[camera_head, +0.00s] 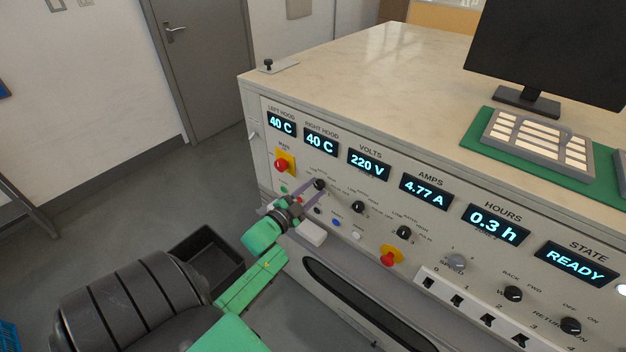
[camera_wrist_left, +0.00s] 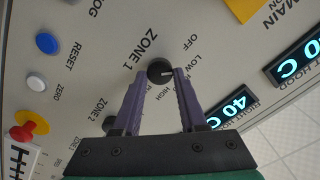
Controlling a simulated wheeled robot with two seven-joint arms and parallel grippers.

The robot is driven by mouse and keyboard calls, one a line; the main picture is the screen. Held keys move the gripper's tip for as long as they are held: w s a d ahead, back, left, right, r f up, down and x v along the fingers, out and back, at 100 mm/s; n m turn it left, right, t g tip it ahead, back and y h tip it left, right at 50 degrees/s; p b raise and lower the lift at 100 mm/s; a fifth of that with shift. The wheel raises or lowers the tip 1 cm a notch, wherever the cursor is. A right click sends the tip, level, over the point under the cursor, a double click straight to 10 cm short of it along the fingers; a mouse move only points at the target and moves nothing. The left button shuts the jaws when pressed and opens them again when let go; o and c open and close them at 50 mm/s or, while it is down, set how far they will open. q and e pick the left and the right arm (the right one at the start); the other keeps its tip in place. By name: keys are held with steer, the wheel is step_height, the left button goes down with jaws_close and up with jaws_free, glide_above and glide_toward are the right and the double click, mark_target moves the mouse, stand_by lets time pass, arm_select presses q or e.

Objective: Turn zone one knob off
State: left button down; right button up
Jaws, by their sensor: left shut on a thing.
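The zone one knob (camera_head: 319,184) is a small black dial on the control panel (camera_head: 300,215), left of the other dials. In the left wrist view the knob (camera_wrist_left: 159,69) sits under the "ZONE 1" label, with OFF, LOW and HIGH printed around it. Its white mark points right, on the side of the printed settings; the exact setting is hard to tell. My left gripper (camera_head: 312,190) reaches the panel from the left. Its purple fingers (camera_wrist_left: 158,74) are shut on the knob, one on each side. My right gripper is not in view.
A red button on a yellow plate (camera_head: 284,163) sits left of the knob. The zone two knob (camera_head: 358,207) and another black dial (camera_head: 404,232) are to the right. Lit displays run above. A black bin (camera_head: 203,258) stands on the floor behind my left arm.

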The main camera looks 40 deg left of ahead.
arm_select(q)
steer(key=n+p, duration=0.1)
steer(key=n, duration=0.2)
steer(key=shift+r+n, duration=0.1)
steer(key=shift+n, duration=0.2)
steer(key=shift+n+p, duration=0.65)
steer(key=shift+n, duration=0.75)
steer(key=shift+c, duration=2.3)
jaws_free()
steer(key=s+b, duration=0.1)
steer(key=s, duration=1.3)
steer(key=shift+s+b, duration=0.3)
